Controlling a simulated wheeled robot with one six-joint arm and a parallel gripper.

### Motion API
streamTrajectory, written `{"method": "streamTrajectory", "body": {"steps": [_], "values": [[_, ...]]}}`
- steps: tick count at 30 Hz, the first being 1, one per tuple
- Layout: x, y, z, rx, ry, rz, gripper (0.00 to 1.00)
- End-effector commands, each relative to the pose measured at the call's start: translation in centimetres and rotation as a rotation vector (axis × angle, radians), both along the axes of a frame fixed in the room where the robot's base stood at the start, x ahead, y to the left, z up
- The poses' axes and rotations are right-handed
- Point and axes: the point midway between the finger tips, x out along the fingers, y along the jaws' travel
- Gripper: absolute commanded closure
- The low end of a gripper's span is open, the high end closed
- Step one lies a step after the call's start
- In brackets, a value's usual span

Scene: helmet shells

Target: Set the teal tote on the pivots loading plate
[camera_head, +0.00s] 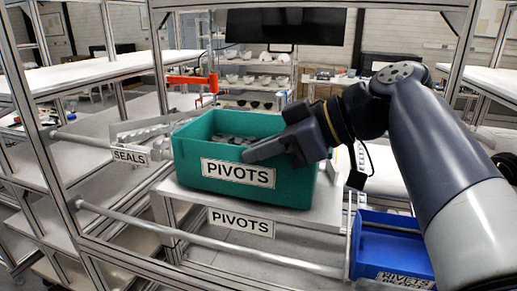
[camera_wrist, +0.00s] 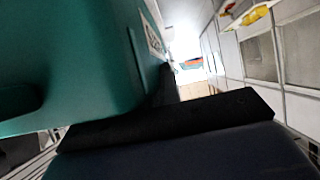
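The teal tote (camera_head: 190,165) has a PIVOTS label on its front and holds grey parts (camera_head: 232,139). It is level and over the white loading plate (camera_head: 325,208), whose front edge has its own PIVOTS label (camera_head: 241,222). I cannot tell whether its base touches the plate or hangs just above it. My gripper (camera_head: 268,148) is at the tote's right end, with one dark finger lying across the upper front side. The other finger is hidden, so its grip is unclear. In the wrist view the tote's teal wall (camera_wrist: 75,60) fills the left, close to my gripper (camera_wrist: 165,88).
A blue bin (camera_head: 390,245), also labelled PIVOTS, stands low at the right. A SEALS label (camera_head: 131,155) marks the position to the left. Metal rack posts and a front rail (camera_head: 210,240) frame the area. A red clamp-like part (camera_head: 192,80) is behind the tote.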

Motion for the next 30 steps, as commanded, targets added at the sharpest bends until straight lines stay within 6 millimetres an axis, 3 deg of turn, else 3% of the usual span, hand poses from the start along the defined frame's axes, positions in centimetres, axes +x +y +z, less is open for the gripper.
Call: {"method": "streamTrajectory", "body": {"steps": [17, 27, 30], "values": [[0.0, 0.0, -1.0, 0.001, -0.003, 0.000, 1.00], [0.0, 0.0, -1.0, 0.001, -0.001, 0.000, 0.71], [0.0, 0.0, -1.0, 0.000, -0.001, 0.000, 0.71]]}}
